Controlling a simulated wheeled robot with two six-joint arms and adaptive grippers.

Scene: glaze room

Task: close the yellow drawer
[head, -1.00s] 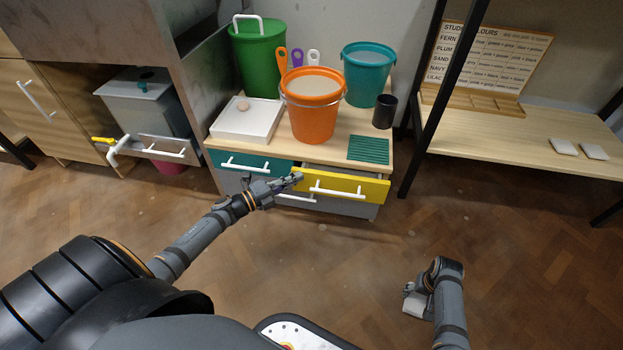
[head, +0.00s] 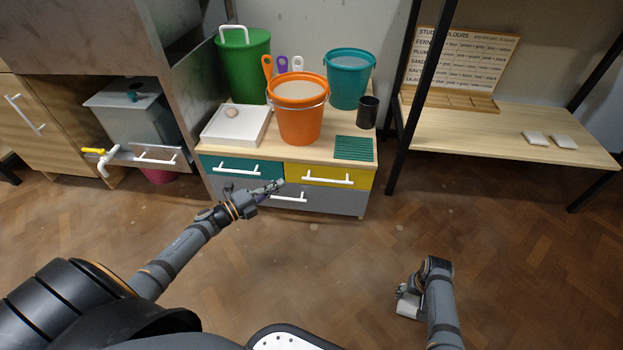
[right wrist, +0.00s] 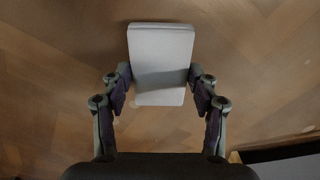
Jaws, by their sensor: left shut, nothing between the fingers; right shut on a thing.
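The yellow drawer (head: 358,178) is at the upper right of the low cabinet in the head view. Its front now looks level with the teal drawer (head: 212,166) beside it, and no gap shows above it. It has a white bar handle (head: 328,180). My left gripper (head: 280,184) is shut and empty, its tips by the left edge of the yellow front; I cannot tell whether they touch. My right gripper (head: 403,300) is low over the floor, away from the cabinet. It is shut on a pale flat tile (right wrist: 160,65), which shows between its fingers in the right wrist view.
On the cabinet top stand an orange bucket (head: 298,115), a teal bucket (head: 350,80), a green bin (head: 243,65), a white tray (head: 222,138), a black cup (head: 367,112) and a green ridged mat (head: 353,148). A grey drawer (head: 335,200) is below. The floor in front is clear.

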